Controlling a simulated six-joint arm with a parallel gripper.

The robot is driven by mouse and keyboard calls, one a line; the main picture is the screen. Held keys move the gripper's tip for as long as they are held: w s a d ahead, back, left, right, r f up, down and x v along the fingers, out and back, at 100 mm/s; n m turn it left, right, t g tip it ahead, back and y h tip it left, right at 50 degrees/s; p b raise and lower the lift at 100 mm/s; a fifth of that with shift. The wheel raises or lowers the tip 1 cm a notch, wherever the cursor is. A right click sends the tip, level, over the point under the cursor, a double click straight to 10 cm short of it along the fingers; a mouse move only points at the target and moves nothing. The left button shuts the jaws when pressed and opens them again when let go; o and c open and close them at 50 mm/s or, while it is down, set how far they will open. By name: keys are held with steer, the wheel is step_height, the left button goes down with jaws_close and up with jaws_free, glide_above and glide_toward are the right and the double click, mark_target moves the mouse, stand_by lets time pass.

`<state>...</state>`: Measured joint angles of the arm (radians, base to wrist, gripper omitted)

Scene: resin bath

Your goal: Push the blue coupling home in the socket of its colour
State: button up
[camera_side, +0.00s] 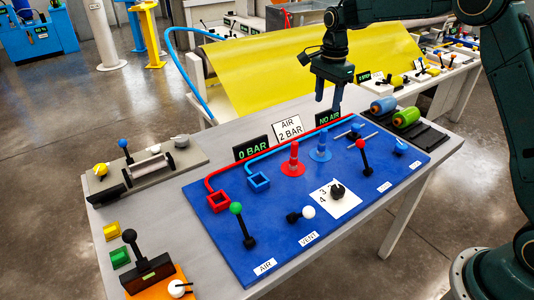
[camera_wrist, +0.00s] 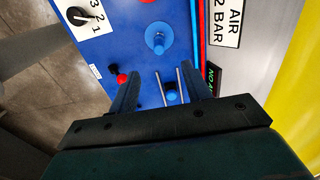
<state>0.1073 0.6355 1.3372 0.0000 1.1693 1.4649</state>
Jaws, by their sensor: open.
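The blue coupling (camera_side: 320,145) stands upright on the blue board, right of a similar red coupling (camera_side: 293,160). In the wrist view the blue coupling (camera_wrist: 159,38) is seen from above, beyond the fingertips. The blue square socket (camera_side: 258,183) is at the left of the board, at the end of a blue line. The red socket (camera_side: 219,201) is beside it. My gripper (camera_side: 328,104) is open and empty above the back of the board, higher than the blue coupling and apart from it. Its fingers also show in the wrist view (camera_wrist: 164,80).
The board carries a green-knobbed lever (camera_side: 238,210), a red-knobbed lever (camera_side: 362,146), a white-knobbed lever (camera_side: 308,212) and a dial (camera_side: 337,191). Signs reading "0 BAR" (camera_side: 252,148), "AIR 2 BAR" (camera_side: 287,128) and "NO AIR" (camera_side: 328,118) stand along the back edge. Rollers (camera_side: 405,117) stand to the right.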

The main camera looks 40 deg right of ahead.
mark_target(324, 130)
steer(key=shift+f, duration=4)
steer(key=shift+s+f, duration=0.1)
steer(key=shift+f, duration=2.5)
jaws_close()
